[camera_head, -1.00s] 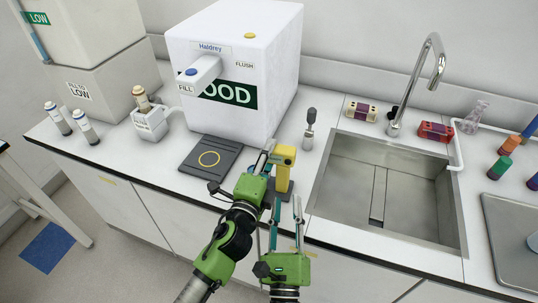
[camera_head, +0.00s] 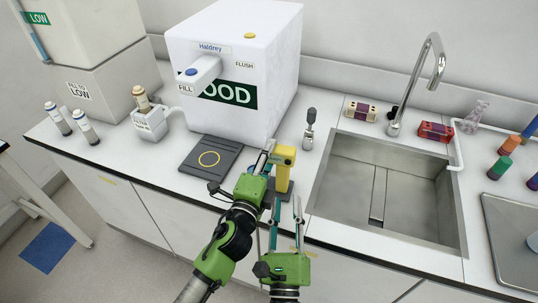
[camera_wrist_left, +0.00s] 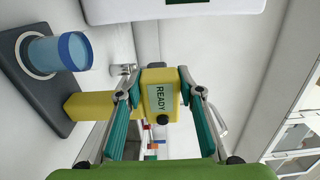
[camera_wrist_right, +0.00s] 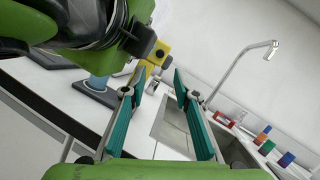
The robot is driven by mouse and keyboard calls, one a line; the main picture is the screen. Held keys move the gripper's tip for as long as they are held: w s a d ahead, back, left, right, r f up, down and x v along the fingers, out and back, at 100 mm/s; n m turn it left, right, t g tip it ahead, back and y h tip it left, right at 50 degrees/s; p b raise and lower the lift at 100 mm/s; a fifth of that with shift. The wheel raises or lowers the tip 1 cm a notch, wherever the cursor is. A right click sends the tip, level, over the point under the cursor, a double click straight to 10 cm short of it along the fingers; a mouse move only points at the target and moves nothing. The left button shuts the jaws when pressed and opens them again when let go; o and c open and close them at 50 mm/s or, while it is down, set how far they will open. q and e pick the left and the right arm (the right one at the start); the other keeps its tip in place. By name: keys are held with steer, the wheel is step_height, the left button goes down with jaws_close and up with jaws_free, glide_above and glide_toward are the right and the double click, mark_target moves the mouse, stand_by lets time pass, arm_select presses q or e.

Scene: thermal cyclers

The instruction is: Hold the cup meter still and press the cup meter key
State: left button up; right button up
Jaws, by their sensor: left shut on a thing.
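The cup meter (camera_head: 284,168) is a yellow upright post with a yellow head, on the counter's front part left of the sink. In the left wrist view its head (camera_wrist_left: 153,78) has a screen reading READY and a dark round key (camera_wrist_left: 163,119). A blue cup (camera_wrist_left: 52,53) stands on the meter's dark base (camera_wrist_left: 35,95). My left gripper (camera_wrist_left: 158,80) is shut on the meter's head, one finger on each side. My right gripper (camera_head: 286,199) is lower, in front of the meter, open and empty. The right wrist view shows the meter's head (camera_wrist_right: 156,54) beyond its fingers.
The sink (camera_head: 390,185) is to the right. A grey-topped tool (camera_head: 309,130) stands behind the meter. Several colored-capped containers are farther right.

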jaws_close()
stand_by(1.0)
